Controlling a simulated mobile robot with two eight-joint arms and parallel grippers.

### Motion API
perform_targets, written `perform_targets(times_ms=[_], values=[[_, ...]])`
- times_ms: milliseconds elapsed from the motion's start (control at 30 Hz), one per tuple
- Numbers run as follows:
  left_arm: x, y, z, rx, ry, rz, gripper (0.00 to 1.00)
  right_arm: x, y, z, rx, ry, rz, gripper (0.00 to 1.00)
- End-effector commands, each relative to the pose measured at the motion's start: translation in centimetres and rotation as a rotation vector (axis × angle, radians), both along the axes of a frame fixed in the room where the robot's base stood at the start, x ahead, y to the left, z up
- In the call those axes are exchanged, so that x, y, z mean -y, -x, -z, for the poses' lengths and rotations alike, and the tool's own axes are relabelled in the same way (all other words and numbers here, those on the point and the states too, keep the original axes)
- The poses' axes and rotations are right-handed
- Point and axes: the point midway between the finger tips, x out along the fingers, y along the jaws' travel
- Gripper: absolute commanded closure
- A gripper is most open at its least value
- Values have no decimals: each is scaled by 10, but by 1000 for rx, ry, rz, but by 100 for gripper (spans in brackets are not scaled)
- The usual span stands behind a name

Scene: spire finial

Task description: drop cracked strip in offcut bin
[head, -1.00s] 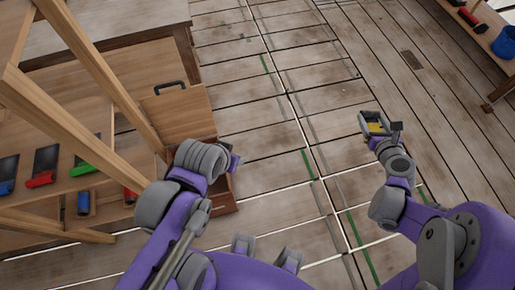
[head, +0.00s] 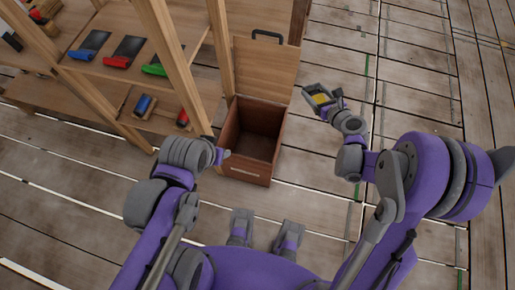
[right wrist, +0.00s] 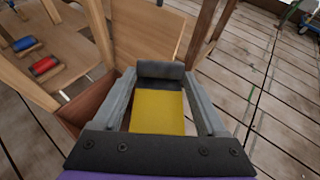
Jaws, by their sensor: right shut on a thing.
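The offcut bin is a brown wooden box (head: 232,160) on the floor, with its lid (head: 268,65) raised and a dark handle on top. Its inside looks empty. My right gripper (head: 318,97) is right of the bin and shut on a flat yellow strip (head: 322,99). In the right wrist view the yellow strip (right wrist: 157,112) lies between the two grey fingers; no crack can be made out. The bin's wall (right wrist: 88,108) and lid (right wrist: 146,30) show behind and left of the gripper. My left gripper (head: 222,156) is by the bin's left side, mostly hidden by its wrist.
A wooden shelf unit (head: 190,75) stands left of the bin, with its posts close to it. It holds red, blue and green handled tools (head: 120,55) and small rollers (head: 144,105). The plank floor (head: 410,80) on the right is clear.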

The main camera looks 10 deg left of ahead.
Motion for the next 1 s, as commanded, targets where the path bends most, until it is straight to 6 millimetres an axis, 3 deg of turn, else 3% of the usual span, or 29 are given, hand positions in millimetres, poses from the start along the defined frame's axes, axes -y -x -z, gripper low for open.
perform_targets(times_ms=[33,100,300,400,500,633,1000], values=[[0,2,24,-8,0,0,50,-23,-1,35,-5,-2,-52,98],[0,2,42,-13,0,0,50,-52,-2,66,-4,-2,-120,98],[0,1,92,-30,0,0,50,-130,4,149,3,-9,-299,98],[0,0,111,-37,0,0,50,-159,9,181,8,-14,-366,98],[0,-1,124,-41,0,0,50,-181,14,203,13,-17,-415,98],[0,-2,132,-44,0,0,50,-196,18,217,18,-21,-450,98],[0,-3,145,-48,0,0,50,-199,19,242,20,-21,-459,98]])
